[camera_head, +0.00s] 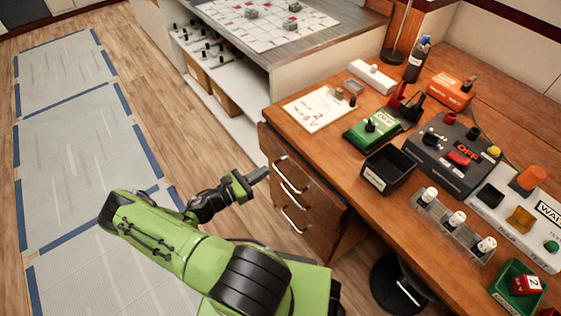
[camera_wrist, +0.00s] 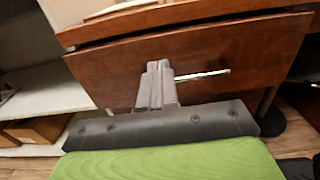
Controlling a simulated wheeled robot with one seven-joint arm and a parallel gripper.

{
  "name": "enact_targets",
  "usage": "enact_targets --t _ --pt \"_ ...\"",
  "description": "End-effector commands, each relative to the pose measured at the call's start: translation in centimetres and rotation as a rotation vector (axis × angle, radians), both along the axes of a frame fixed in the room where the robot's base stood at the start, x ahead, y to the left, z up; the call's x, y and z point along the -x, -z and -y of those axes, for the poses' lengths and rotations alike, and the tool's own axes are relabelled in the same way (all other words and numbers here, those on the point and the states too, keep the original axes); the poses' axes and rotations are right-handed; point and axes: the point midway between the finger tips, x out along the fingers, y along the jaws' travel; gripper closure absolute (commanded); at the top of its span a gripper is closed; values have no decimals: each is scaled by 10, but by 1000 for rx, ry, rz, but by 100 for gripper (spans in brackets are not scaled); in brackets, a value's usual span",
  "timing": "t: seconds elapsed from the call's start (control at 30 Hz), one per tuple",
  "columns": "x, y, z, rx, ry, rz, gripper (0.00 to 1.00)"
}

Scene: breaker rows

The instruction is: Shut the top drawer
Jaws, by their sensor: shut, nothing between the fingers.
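The brown wooden top drawer (camera_head: 297,160) is in the left end of the desk, under the desktop. Its front (camera_wrist: 240,52) fills much of the wrist view, with a metal bar handle (camera_wrist: 205,74). A dark gap runs along its upper edge below the wood rim; I cannot tell how far out it stands. My gripper (camera_head: 262,174) is shut and empty, at the left of the drawer front and pointing at it. In the wrist view the closed fingers (camera_wrist: 157,82) overlap the front near the handle's left end; contact cannot be told.
A lower drawer handle (camera_head: 291,219) shows below. The desktop (camera_head: 335,140) holds a black bin (camera_head: 388,169), a green device (camera_head: 371,129) and a grey switch box (camera_head: 455,155). A white shelf unit (camera_head: 225,105) stands behind. The floor at left is clear.

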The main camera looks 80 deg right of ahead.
Motion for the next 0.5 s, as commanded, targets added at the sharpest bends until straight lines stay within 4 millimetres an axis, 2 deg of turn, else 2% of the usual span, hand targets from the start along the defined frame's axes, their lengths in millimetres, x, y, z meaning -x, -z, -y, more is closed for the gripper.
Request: enact_targets --t 0.1,0.3,0.5 --pt "19 2 20 -1 6 -1 100" --pt "42 2 47 -1 3 0 100" --pt "50 1 56 -1 0 0 100"
